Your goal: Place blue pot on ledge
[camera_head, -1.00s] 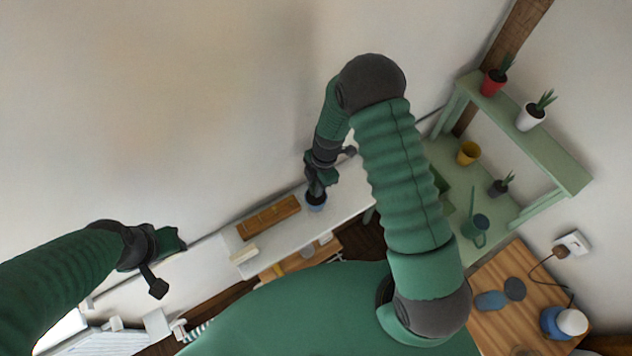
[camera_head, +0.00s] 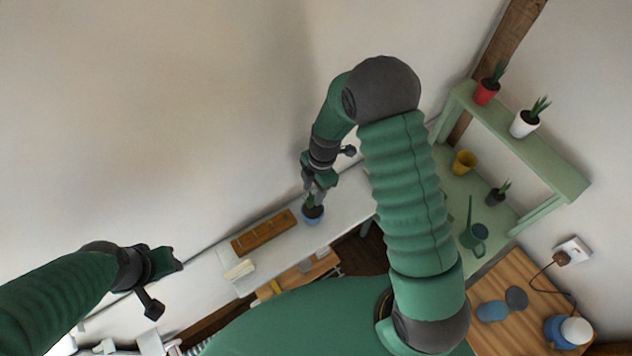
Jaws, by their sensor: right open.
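The blue pot (camera_head: 312,216) stands upright on the white ledge (camera_head: 345,205) along the wall, with a dark green plant in it. My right gripper (camera_head: 314,192) is open, directly above the pot at its plant. Its fingertips partly overlap the leaves, and I cannot tell whether they touch them. My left gripper (camera_head: 172,262) is out at the left against the wall, far from the pot. Its finger gap does not show clearly.
A brown wooden tray (camera_head: 264,232) and a pale block (camera_head: 240,269) lie left of the pot. A green shelf (camera_head: 545,170) at right holds a red pot (camera_head: 487,92), white pot (camera_head: 524,124), yellow pot (camera_head: 464,162) and watering can (camera_head: 474,237).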

